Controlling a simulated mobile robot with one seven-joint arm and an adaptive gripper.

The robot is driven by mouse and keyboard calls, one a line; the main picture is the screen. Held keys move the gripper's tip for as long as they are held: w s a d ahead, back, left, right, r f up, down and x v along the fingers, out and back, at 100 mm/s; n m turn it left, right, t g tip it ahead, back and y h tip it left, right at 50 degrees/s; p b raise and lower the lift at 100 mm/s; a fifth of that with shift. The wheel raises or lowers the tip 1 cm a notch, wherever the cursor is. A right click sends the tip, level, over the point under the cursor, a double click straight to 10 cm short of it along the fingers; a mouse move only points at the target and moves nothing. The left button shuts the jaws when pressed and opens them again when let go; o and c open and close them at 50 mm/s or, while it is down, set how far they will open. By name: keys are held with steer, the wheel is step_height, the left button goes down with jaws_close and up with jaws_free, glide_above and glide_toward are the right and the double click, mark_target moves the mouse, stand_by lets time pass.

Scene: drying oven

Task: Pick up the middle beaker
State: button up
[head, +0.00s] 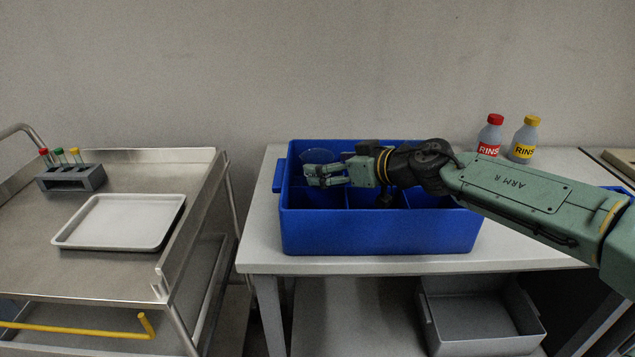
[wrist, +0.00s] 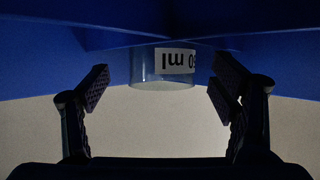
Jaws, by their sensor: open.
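A clear glass beaker (head: 317,156) shows its round rim in the left back part of the blue divided crate (head: 380,232). In the wrist view the beaker (wrist: 163,72) carries a white label with upside-down lettering ending in "ml". My gripper (head: 314,176) is over the left part of the crate, in front of the beaker in the head view. In the wrist view my gripper (wrist: 160,88) is open, with one finger on either side of the beaker's line and gaps on both sides. I see no other beaker; my arm hides part of the crate's compartments.
The crate stands on a white table (head: 262,235). A red-capped bottle (head: 490,136) and a yellow-capped bottle (head: 525,140) stand behind on the right. A steel cart (head: 130,280) at left holds a white tray (head: 118,222) and a tube rack (head: 70,178). A grey bin (head: 480,318) is below.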

steer(key=b+x, duration=0.2)
steer(key=x, duration=0.1)
steer(key=shift+w+a+f+b, duration=0.1)
steer(key=shift+a+f+b, duration=0.2)
steer(key=shift+f+b, duration=0.1)
steer(key=shift+w+a, duration=0.25)
steer(key=shift+r, duration=0.1)
steer(key=shift+c, duration=0.5)
steer(key=c, duration=1.2)
steer(key=shift+r, duration=0.15)
